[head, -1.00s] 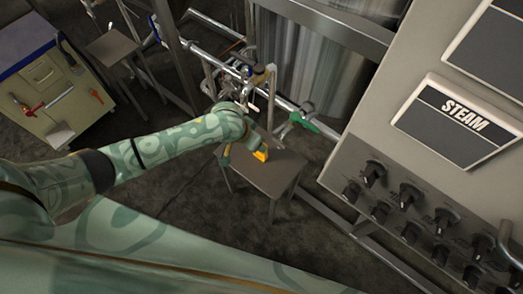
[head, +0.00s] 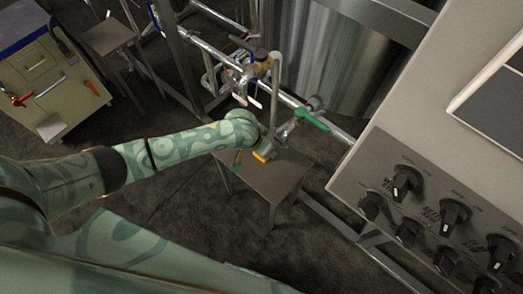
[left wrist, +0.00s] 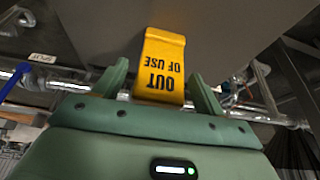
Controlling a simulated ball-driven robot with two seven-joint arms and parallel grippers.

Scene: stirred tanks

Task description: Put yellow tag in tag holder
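The yellow tag (left wrist: 162,66), printed "OUT OF USE", is between the two fingers of my left gripper (left wrist: 160,80) in the left wrist view. The fingers are apart, with a narrow gap showing on each side of the tag. In the head view a bit of the yellow tag (head: 262,156) shows at the small grey table (head: 272,190), beside the end of my left arm. My wrist hides most of the left gripper there. My right gripper is not in view. I cannot make out which part is the tag holder.
Behind the table runs a metal pipe (head: 213,53) with a green-handled valve (head: 312,121) and other fittings. A steel tank (head: 320,55) stands behind it. A control panel with black knobs (head: 403,182) fills the right. A tool cabinet (head: 45,75) stands at the left.

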